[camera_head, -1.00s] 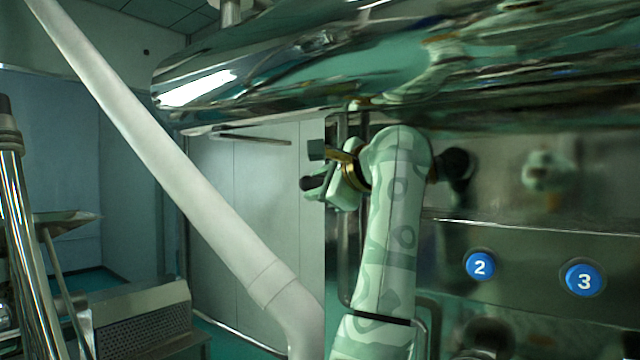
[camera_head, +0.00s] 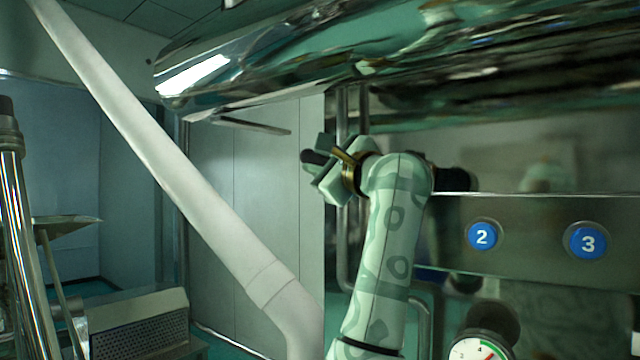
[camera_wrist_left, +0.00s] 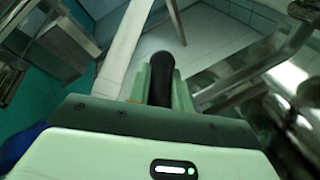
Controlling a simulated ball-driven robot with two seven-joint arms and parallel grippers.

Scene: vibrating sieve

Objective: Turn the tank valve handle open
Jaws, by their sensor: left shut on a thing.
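The black valve handle (camera_head: 312,157) shows as a short dark grip at the tip of my left gripper, below the shiny tank (camera_head: 440,75). My left gripper (camera_head: 322,174) is shut on this grip, with its pale green fingers pointing left. In the left wrist view the black grip (camera_wrist_left: 162,68) sticks out from between the fingers (camera_wrist_left: 162,96). The valve body and the handle's joint to it are hidden or cannot be made out. My right gripper is not in view.
A thick white pipe (camera_head: 165,155) slants down on the left. On the right, a metal panel (camera_head: 530,215) carries blue buttons 2 (camera_head: 482,236) and 3 (camera_head: 586,242). A round gauge (camera_head: 480,348) is below. Vertical metal pipes (camera_head: 342,240) stand close behind my arm.

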